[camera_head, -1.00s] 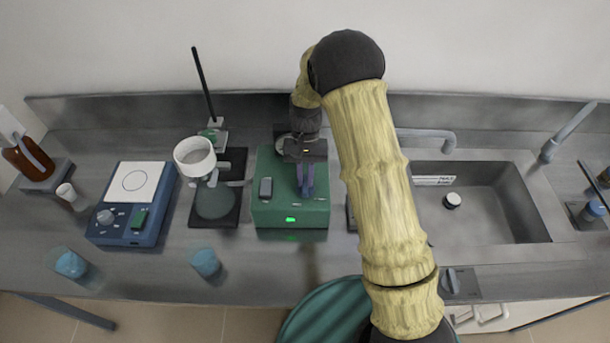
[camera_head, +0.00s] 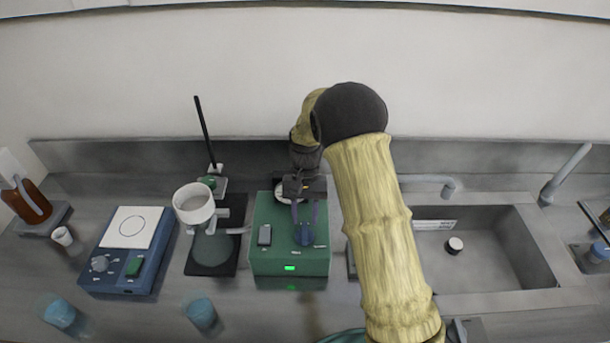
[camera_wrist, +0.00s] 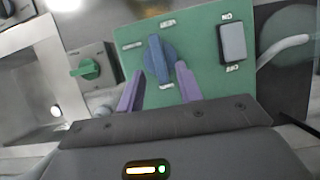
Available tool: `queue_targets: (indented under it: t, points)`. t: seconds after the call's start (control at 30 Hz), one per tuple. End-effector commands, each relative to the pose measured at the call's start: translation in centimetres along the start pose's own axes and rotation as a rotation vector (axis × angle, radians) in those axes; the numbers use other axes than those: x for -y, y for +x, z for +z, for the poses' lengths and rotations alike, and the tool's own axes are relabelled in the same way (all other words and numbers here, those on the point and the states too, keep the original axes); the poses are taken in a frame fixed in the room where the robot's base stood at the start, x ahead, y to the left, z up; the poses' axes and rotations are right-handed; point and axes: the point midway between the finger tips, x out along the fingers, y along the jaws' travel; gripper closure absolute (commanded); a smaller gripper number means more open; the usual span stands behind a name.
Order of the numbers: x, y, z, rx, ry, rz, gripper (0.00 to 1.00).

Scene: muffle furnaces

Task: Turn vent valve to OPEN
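A green box (camera_head: 264,259) stands on the bench, with a blue knob on its top. In the wrist view the blue knob (camera_wrist: 161,60) has a long bar handle, lying nearly up and down in the picture. Small labels around it are too blurred to read surely, so I cannot tell which marks OPEN. My gripper (camera_head: 305,222) is over the box. In the wrist view its two purple fingers (camera_wrist: 160,80) are apart, one on each side of the knob's lower part. I cannot tell whether they touch it.
A grey rocker switch (camera_wrist: 232,42) is on the same panel. A green knob (camera_wrist: 86,69) sits on a grey plate beside the box. A stand with a white cup (camera_head: 193,203) and a blue device (camera_head: 118,279) are left. The sink (camera_head: 490,265) is right.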

Motion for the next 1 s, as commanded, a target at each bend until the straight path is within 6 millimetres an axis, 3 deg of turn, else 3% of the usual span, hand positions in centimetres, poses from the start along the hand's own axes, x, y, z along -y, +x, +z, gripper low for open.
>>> queue_targets:
  t: [0.6,0.8,1.0]
  points:
    - [0.0,-12.1,-0.1,-0.004,0.001,-0.002,0.65]
    - [0.0,-14.2,-0.1,-0.002,0.001,-0.001,0.65]
    - [0.0,-14.7,-0.1,-0.001,0.001,-0.001,0.65]
